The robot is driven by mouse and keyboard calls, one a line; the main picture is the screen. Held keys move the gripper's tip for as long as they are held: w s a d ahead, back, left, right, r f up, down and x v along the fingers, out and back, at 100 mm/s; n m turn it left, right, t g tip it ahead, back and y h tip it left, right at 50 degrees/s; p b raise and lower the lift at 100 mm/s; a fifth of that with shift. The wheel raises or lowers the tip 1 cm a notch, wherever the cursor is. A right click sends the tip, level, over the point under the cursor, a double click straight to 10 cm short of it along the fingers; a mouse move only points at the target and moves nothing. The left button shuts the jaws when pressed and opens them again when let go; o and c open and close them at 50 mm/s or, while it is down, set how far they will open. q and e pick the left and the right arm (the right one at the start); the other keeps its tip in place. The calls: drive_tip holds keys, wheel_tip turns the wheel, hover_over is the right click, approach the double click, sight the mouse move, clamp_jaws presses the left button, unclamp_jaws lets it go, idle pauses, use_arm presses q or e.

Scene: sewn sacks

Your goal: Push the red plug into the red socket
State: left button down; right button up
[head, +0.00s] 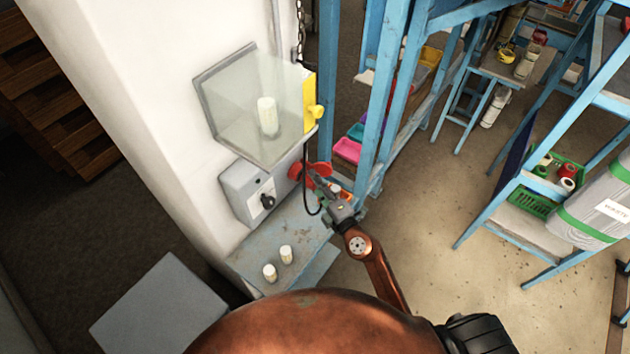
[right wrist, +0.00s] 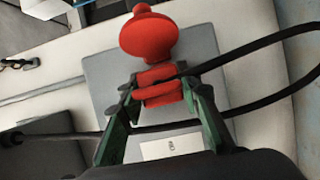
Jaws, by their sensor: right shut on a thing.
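The red plug (right wrist: 158,86) is between the green-sided fingers of my right gripper (right wrist: 163,98), which is shut on it. A black cable (right wrist: 250,48) loops beside it. Just beyond the plug is a red round piece with a knob (right wrist: 149,36), apparently the red socket's lid, in front of a grey face. In the head view the red socket (head: 296,171) shows at the right side of the grey switch box, with my right gripper (head: 335,197) close by at its lower right. The socket's opening is hidden, and I cannot tell whether the plug touches it. My left gripper is not in view.
The grey switch box (head: 250,193) has a black knob. A clear-fronted case (head: 235,100) with a yellow side is above it. Two pale cylinders (head: 278,262) stand on the worn shelf (head: 300,232) below. A blue rack post (head: 384,110) stands close to the right of my gripper.

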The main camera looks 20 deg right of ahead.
drive_tip(key=shift+p, duration=0.4)
idle(1.4)
drive_tip(key=shift+w+a, duration=0.25)
drive_tip(key=shift+w, duration=0.1)
idle(0.4)
drive_tip(key=o, duration=1.3)
drive_tip(key=shift+s, duration=0.1)
drive_tip(key=v, duration=1.1)
drive_tip(key=shift+s+d, duration=0.1)
drive_tip(key=shift+s, duration=0.3)
drive_tip(key=shift+f, duration=0.1)
